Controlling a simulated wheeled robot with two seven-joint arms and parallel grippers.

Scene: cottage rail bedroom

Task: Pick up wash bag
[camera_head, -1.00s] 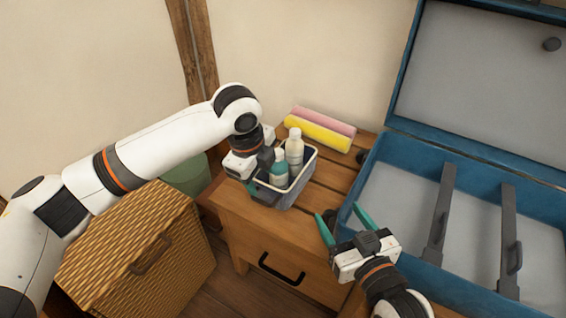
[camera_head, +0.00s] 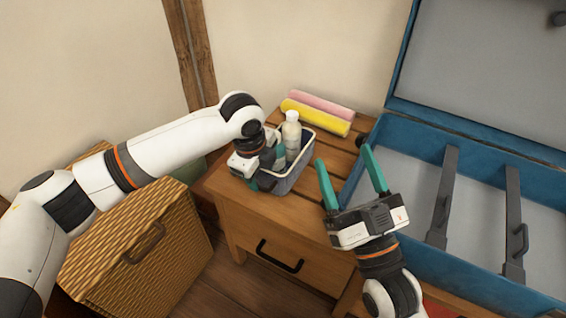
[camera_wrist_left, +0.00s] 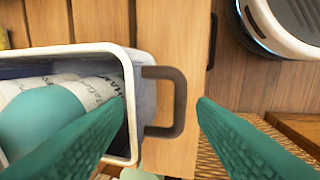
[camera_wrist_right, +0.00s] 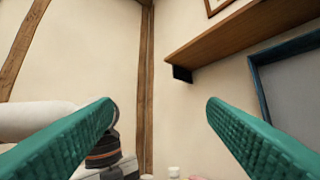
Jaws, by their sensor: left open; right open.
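The wash bag (camera_head: 297,178) is a small grey open-topped container with a pale rim on the wooden nightstand. A white bottle (camera_head: 291,136) stands up in it. In the left wrist view, the bag (camera_wrist_left: 128,62) shows bottles inside and a dark loop handle (camera_wrist_left: 180,103) on its side. My left gripper (camera_head: 266,171) is open at the bag's left side. One finger is over the bag's inside and the other is outside, beyond the handle; contact cannot be told. My right gripper (camera_head: 344,155) is open and empty, to the right of the bag.
Yellow (camera_head: 316,117) and pink (camera_head: 322,103) rolls lie behind the bag. An open blue suitcase (camera_head: 410,136) with grey straps is at the right. A wicker hamper (camera_head: 140,245) stands at the left. The nightstand's front top (camera_head: 270,205) is clear.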

